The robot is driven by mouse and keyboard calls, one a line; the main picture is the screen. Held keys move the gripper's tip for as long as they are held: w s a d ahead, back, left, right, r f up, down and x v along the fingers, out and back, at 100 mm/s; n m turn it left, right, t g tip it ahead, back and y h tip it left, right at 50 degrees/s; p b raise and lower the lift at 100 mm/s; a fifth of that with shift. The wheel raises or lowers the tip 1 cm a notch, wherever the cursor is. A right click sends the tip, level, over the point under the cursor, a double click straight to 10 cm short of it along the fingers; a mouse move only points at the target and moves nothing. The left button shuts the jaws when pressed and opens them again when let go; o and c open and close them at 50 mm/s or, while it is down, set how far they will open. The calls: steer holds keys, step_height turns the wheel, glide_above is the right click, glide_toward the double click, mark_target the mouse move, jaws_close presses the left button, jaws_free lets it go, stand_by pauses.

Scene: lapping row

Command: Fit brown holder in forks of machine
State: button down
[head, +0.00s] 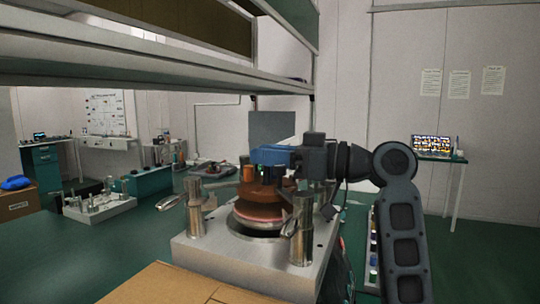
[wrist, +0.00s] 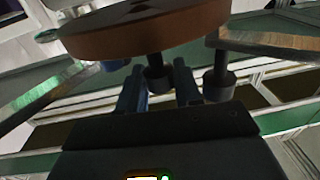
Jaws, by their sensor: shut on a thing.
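The brown holder (head: 262,197) is a round disc with dark pegs on top. It is above the round plate of the machine (head: 235,262), between two metal posts. My gripper (head: 268,156) comes in from the right and is shut on the upper part of the holder. In the wrist view the holder's rim (wrist: 140,36) fills the top, with dark pegs beside my blue fingers. A metal fork arm (wrist: 265,41) is at its right and another (wrist: 40,98) at its left. I cannot tell whether the rim touches the forks or whether the holder rests on the plate.
A metal shelf (head: 150,70) spans the upper left, above the bench. A cardboard piece (head: 165,287) lies in front of the machine. A second pale machine base (head: 98,207) stands at left on the green bench. A row of small bottles (head: 373,245) is at the right.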

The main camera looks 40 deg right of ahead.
steer(key=shift+f+b, duration=0.95)
steer(key=shift+f, duration=0.15)
steer(key=c, duration=0.7)
jaws_free()
steer(key=shift+c, duration=0.2)
steer(key=shift+o, duration=0.3)
steer(key=shift+a, duration=0.1)
steer(key=v, duration=0.8)
steer(key=shift+b, duration=0.35)
steer(key=shift+d, duration=0.25)
